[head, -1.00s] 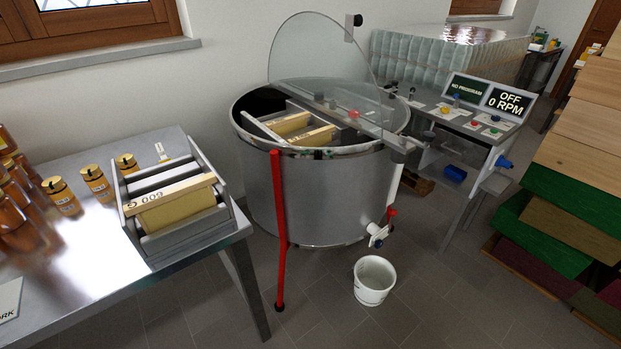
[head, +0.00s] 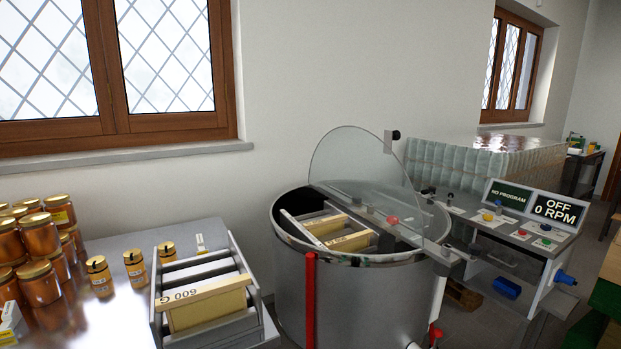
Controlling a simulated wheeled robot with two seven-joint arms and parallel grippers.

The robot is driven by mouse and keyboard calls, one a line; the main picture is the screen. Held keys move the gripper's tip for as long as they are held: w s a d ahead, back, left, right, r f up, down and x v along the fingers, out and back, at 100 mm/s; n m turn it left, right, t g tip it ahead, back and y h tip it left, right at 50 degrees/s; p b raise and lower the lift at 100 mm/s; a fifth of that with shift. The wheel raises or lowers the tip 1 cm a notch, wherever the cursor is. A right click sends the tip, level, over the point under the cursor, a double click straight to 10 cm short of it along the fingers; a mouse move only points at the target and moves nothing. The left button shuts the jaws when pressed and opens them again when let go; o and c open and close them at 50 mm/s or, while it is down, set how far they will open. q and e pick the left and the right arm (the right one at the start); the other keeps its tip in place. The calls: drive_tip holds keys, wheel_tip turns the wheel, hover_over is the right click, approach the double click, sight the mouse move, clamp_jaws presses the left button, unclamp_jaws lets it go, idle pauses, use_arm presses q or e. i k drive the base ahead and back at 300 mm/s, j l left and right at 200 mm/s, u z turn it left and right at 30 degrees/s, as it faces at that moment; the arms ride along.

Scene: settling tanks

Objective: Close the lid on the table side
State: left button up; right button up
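The steel drum (head: 350,300) stands in the middle of the head view. Its clear half-round lid on the table side (head: 345,160) stands raised, upright from the bar (head: 385,222) across the drum's top. A dark knob (head: 396,135) sits at its edge. The other clear lid half (head: 410,205) appears to lie flat over the right side of the drum. The left half of the drum is open, and wooden frames (head: 350,241) show inside. Neither of my grippers is in view.
A metal table (head: 110,330) on the left holds honey jars (head: 37,283) and a rack with a frame marked 600 G (head: 205,305). A control stand (head: 530,235) reading OFF, 0 RPM is at right. Wrapped jars (head: 480,160) stand behind. A window (head: 110,70) is above left.

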sight(389, 136)
drive_tip(key=i+l+u, duration=0.15)
drive_tip(key=l+u, duration=0.2)
drive_tip(key=l, duration=0.15)
drive_tip(key=l+u, duration=0.4)
drive_tip(key=l, duration=0.15)
drive_tip(key=l+u, duration=0.35)
drive_tip(key=l, duration=0.9)
drive_tip(key=k+l+u, duration=0.1)
drive_tip(key=l, duration=1.2)
drive_tip(key=k+l+u, duration=0.1)
drive_tip(key=l, duration=0.55)
drive_tip(key=k+l, duration=0.1)
drive_tip(key=l, duration=0.55)
drive_tip(key=u, duration=0.05)
